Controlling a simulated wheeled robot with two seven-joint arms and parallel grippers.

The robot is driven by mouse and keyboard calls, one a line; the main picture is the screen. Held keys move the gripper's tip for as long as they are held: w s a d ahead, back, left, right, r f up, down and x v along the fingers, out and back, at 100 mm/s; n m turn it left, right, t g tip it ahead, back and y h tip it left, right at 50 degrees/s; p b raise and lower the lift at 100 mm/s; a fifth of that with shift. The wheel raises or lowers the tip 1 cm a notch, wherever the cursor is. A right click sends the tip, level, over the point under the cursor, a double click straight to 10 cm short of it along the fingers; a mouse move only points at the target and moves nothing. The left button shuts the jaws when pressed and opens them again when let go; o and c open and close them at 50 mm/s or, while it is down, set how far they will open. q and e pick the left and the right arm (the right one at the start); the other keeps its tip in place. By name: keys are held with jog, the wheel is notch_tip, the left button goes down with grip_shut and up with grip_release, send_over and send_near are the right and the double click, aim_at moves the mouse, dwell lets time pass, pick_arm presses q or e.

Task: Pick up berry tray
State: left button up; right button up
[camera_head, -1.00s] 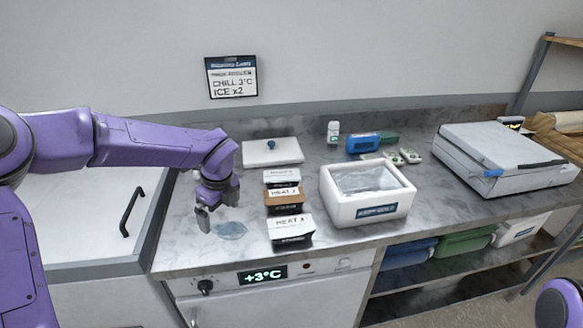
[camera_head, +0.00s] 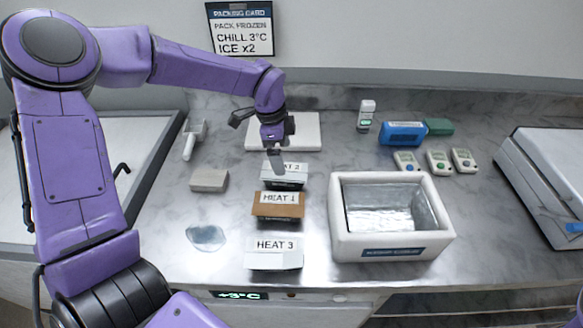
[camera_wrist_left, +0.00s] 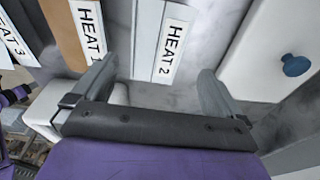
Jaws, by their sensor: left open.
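I cannot tell which thing is the berry tray; no label here reads berry. Three boxes stand in a column on the counter: HEAT 2 (camera_head: 286,177) at the back, brown-topped HEAT 1 (camera_head: 278,205) in the middle, HEAT 3 (camera_head: 274,253) in front. My left gripper (camera_head: 275,160) is open and empty, above the back edge of HEAT 2 and partly covering it. In the left wrist view, the open fingers (camera_wrist_left: 158,70) lie either side of HEAT 2 (camera_wrist_left: 172,42), with HEAT 1 (camera_wrist_left: 88,30) to its left. My right gripper does not show.
A white cooler (camera_head: 392,247) with a silvery lining stands open right of the boxes. A white slab with a blue knob (camera_wrist_left: 296,66) lies behind. A grey block (camera_head: 209,181) and clear puddle-like patch (camera_head: 206,237) lie left. Blue pack (camera_head: 402,134) and small devices (camera_head: 438,162) are back right.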

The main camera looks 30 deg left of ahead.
aim_at(296, 176)
pick_arm(q)
jog(key=shift+s+f+p, duration=0.25)
jog(key=shift+s, duration=0.25)
jog(key=shift+s+f+p, duration=0.2)
jog(key=shift+s, duration=0.3)
jog(key=shift+d+f+p, duration=0.15)
jog(key=shift+f+p, duration=0.5)
jog(key=shift+f, duration=0.15)
jog(key=f, duration=0.1)
jog(key=w+f, duration=0.1)
jog(key=f, duration=0.1)
jog(key=w+f, duration=0.1)
jog(key=shift+w+d+f, duration=0.15)
jog(key=shift+w+d, duration=0.05)
jog(key=shift+w, duration=0.05)
jog(key=shift+s+r, duration=0.25)
jog(key=shift+s, duration=0.15)
jog(key=shift+c, duration=0.3)
jog(key=shift+s+r, duration=0.1)
jog(key=shift+s, duration=0.05)
jog(key=c, duration=1)
jog(key=shift+c, duration=0.2)
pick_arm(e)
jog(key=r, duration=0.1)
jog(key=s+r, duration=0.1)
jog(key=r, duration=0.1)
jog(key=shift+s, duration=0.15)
